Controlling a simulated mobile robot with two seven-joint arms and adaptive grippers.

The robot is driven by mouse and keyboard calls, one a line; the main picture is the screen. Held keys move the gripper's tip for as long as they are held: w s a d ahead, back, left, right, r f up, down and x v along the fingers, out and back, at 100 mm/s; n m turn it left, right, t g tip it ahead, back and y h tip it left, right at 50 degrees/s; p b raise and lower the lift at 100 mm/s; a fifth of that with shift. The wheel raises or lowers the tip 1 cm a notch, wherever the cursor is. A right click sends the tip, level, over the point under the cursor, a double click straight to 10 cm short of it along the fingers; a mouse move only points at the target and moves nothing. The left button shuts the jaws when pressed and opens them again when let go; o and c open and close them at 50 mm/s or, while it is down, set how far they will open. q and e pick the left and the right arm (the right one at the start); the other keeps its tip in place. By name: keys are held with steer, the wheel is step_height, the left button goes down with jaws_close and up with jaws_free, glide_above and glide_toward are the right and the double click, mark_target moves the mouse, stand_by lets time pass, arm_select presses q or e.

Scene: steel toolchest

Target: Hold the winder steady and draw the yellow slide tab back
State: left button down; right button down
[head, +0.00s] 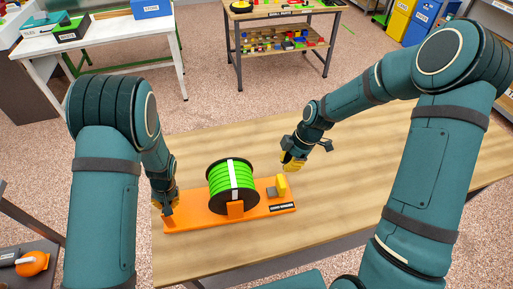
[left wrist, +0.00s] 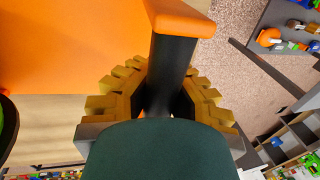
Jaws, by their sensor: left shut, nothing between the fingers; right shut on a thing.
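The orange winder (head: 190,222) lies on the wooden table and carries a spool of bright green line (head: 222,182) with black rims. The yellow slide tab (head: 281,186) stands upright near the winder's right end. My right gripper (head: 293,162) is just above and right of the tab in the head view. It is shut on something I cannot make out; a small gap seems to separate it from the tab. My left gripper (head: 168,201) is shut at the winder's left end. In the left wrist view a dark post with an orange cap (left wrist: 180,18) shows by its fingers (left wrist: 168,95).
The wooden table (head: 350,200) is clear to the right of the winder. A shelf table with small parts (head: 285,40) and a white table (head: 120,45) stand behind. A dark stand with an orange item (head: 32,263) is at the lower left.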

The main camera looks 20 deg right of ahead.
stand_by(0.3)
arm_select(q)
steer(key=c, duration=1.3)
jaws_free()
steer(key=shift+w+d, duration=0.1)
steer(key=shift+o, duration=1.2)
step_height(320, 180, up, 12)
steer(key=d, duration=0.2)
steer(key=shift+d, duration=0.15)
steer(key=shift+f, duration=0.1)
